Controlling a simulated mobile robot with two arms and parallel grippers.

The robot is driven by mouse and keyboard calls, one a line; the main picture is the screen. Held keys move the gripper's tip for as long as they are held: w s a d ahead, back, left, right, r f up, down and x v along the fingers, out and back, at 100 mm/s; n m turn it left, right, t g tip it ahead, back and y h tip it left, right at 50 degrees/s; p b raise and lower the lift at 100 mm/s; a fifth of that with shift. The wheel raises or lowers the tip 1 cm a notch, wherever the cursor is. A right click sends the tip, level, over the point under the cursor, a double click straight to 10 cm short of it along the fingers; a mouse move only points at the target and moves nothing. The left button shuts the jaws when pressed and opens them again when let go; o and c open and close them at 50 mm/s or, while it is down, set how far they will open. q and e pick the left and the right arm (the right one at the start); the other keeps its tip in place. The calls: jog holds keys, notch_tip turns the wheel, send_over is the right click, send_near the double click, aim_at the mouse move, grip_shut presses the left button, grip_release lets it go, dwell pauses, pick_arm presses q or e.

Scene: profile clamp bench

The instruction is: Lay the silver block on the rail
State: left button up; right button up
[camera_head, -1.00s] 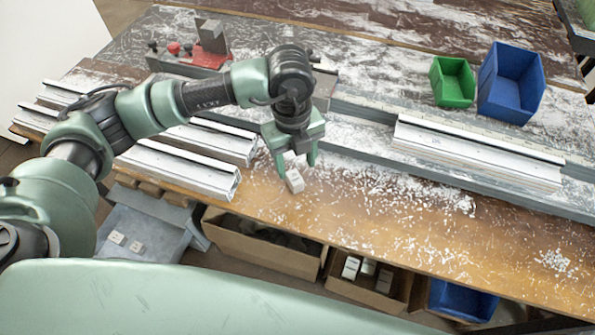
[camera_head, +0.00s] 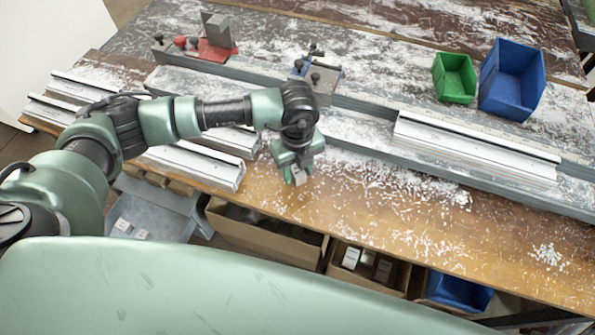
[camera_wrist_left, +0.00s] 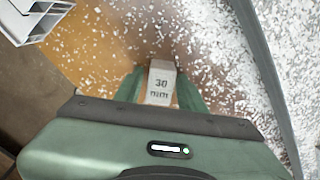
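The silver block (camera_head: 299,179) is small and pale grey, at the front part of the bench. In the left wrist view the block (camera_wrist_left: 160,84) shows its face marked "30 mm". My left gripper (camera_head: 297,174) points down over it; its two green fingers, also in the left wrist view (camera_wrist_left: 161,76), lie along both sides and look shut on it. Whether the block touches the wood is hidden. The long grey rail (camera_head: 358,150) runs across the bench behind the gripper. My right gripper is not in view.
A red clamp (camera_head: 212,50) and a blue clamp (camera_head: 318,73) sit along the rail. A white profile (camera_head: 475,148) lies against it at right; several more lie at left. Green (camera_head: 455,78) and blue (camera_head: 511,80) bins stand behind. Chips cover the clearer front right.

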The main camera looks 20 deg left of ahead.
pick_arm(q)
grip_shut()
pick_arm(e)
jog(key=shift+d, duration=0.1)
pick_arm(q)
jog(key=shift+r, duration=0.1)
